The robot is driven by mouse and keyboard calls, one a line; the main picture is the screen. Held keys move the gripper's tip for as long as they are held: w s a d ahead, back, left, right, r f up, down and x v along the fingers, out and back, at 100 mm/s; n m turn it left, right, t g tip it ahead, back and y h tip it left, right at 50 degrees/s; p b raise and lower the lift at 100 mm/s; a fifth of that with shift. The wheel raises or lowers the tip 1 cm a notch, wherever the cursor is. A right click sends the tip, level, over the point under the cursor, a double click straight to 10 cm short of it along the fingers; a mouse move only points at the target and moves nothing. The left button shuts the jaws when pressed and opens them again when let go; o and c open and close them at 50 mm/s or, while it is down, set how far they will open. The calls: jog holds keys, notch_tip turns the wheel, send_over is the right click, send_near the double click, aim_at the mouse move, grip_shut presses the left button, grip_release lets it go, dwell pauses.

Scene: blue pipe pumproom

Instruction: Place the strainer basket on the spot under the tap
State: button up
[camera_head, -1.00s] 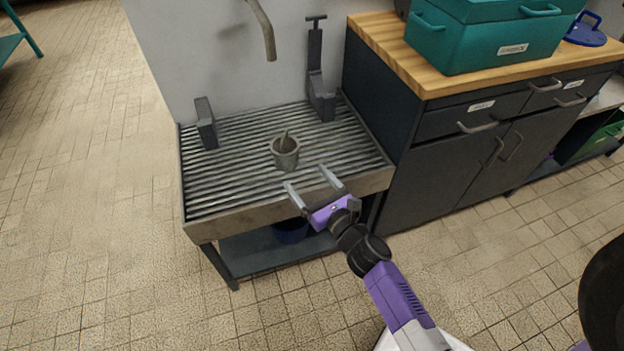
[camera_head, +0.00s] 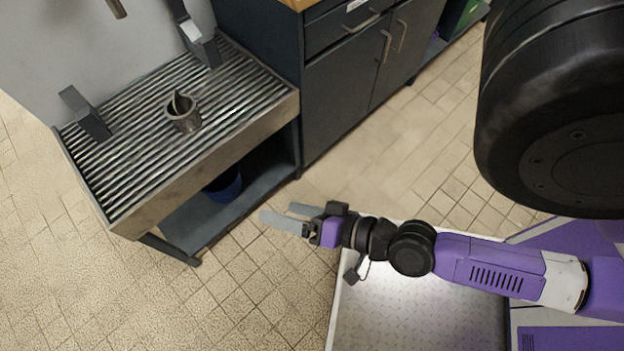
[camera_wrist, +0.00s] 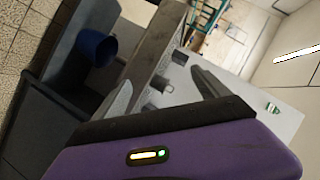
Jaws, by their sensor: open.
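The strainer basket (camera_head: 183,113), a small grey metal cup with a piece sticking up from its mouth, stands upright on the ribbed drain top (camera_head: 232,92) of the sink stand. The tap (camera_head: 117,8) shows only as a spout end at the top edge in the head view; the spot under it cannot be made out. My gripper (camera_head: 281,217) is open and empty, in front of the stand and well apart from the basket. In the wrist view the open fingers (camera_wrist: 162,92) point at the stand's edge.
Dark brackets stand at the drain top's left (camera_head: 88,115) and back right (camera_head: 195,38). A blue bucket (camera_head: 224,186) sits on the lower shelf and shows in the wrist view (camera_wrist: 97,47). A dark cabinet (camera_head: 335,85) borders the right. Tiled floor in front is clear.

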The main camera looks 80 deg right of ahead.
jog(key=s+a+r+n+y, duration=0.2)
jog(key=s+a+r+n, duration=0.2)
jog(key=r+n, duration=0.6)
jog(key=s+n, duration=0.1)
jog(key=n, duration=0.1)
jog(key=shift+s+n+t+y, duration=0.3)
jog(key=shift+y, duration=0.1)
notch_tip(320, 180, up, 13)
jog(key=p, duration=1.3)
